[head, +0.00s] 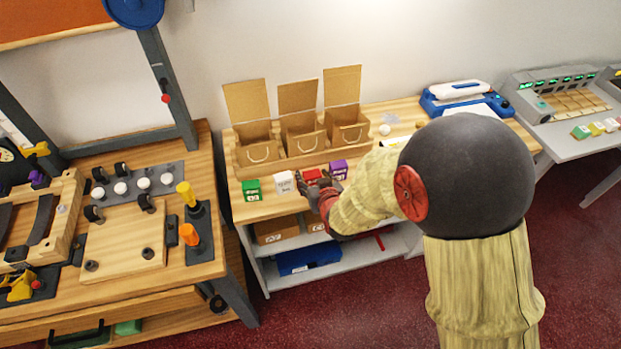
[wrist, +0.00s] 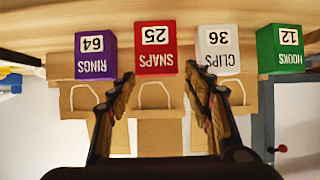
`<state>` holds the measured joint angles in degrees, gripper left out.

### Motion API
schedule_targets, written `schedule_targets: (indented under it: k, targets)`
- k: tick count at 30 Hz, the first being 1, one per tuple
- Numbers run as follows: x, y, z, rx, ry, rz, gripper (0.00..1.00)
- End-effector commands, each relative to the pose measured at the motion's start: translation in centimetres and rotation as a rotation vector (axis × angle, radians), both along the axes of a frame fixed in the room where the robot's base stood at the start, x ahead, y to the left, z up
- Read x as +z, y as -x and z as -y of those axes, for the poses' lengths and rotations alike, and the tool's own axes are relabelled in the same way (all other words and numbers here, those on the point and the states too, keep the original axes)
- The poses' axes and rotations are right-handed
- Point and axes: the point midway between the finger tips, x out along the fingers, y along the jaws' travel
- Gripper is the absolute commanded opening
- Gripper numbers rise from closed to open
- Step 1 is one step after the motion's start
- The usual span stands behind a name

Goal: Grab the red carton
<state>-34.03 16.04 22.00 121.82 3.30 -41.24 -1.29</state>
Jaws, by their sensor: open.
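The red carton, labelled SNAPS 25, stands in a row of small cartons on the wooden counter. In the head view its red top (head: 313,175) shows just beyond my gripper (head: 318,187), which hides part of it. In the wrist view, which is upside down, the red carton (wrist: 155,47) is centred ahead of my open gripper (wrist: 159,78), in line with the gap between the fingers. The fingertips reach about its near edge in the picture, one on each side. Nothing is held. I cannot tell how much depth separates them.
The purple carton (wrist: 96,55) and white carton (wrist: 217,50) stand close on either side; the green carton (wrist: 280,50) is beyond the white. Open brown boxes (head: 302,139) stand behind the row. A blue-and-white device (head: 465,99) sits further right.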

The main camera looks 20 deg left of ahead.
Motion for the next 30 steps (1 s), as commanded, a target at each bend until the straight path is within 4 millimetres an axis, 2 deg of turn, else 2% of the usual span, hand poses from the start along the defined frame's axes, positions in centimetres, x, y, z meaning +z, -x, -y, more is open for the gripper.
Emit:
schedule_targets:
  k: [13, 21, 30]
  targets:
    - [-2.0, -2.8, -1.5, -0.001, 0.0, 0.0, 0.51]
    - [-3.9, -5.3, -2.9, -0.001, 0.0, 0.0, 0.51]
    - [-4.0, -5.8, -3.2, -0.001, 0.0, 0.0, 0.51]
